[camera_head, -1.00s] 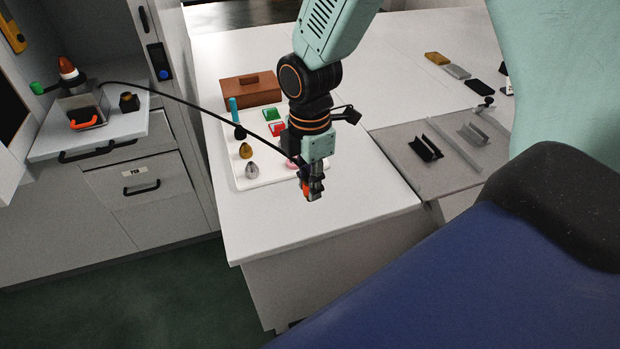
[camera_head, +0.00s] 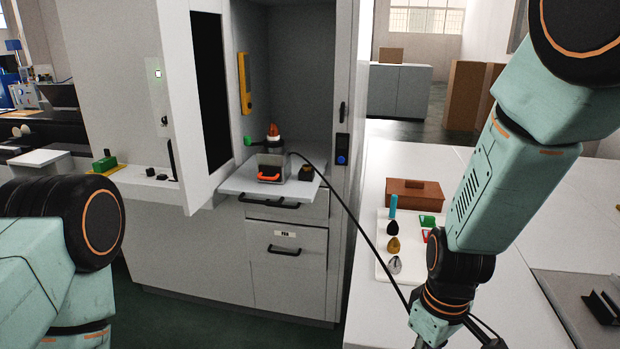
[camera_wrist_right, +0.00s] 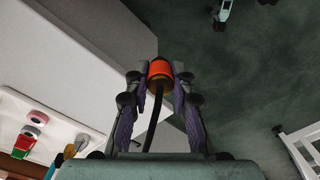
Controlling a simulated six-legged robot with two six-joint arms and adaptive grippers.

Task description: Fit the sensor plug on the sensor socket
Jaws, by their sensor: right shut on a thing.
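The sensor plug (camera_wrist_right: 159,70), an orange cylinder with a brass-coloured ring, is held between the fingertips of my right gripper (camera_wrist_right: 160,82) in the wrist view. Its black cable (camera_head: 362,226) runs in the head view from the shelf unit down to my right wrist. The gripper's fingers are below the head view's edge. A small dark block with a brownish top (camera_head: 306,173) stands on the pull-out shelf; it may be the sensor socket, but I cannot tell. The plug is well away from it. My left arm shows at the left; its gripper is out of view.
The pull-out shelf (camera_head: 236,184) also carries a clear-sided device (camera_head: 271,160) with an orange handle. An open cabinet door (camera_head: 209,100) stands left of it. A white tray (camera_head: 384,268) with small coloured pieces and a brown box (camera_head: 414,193) lie on the right table.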

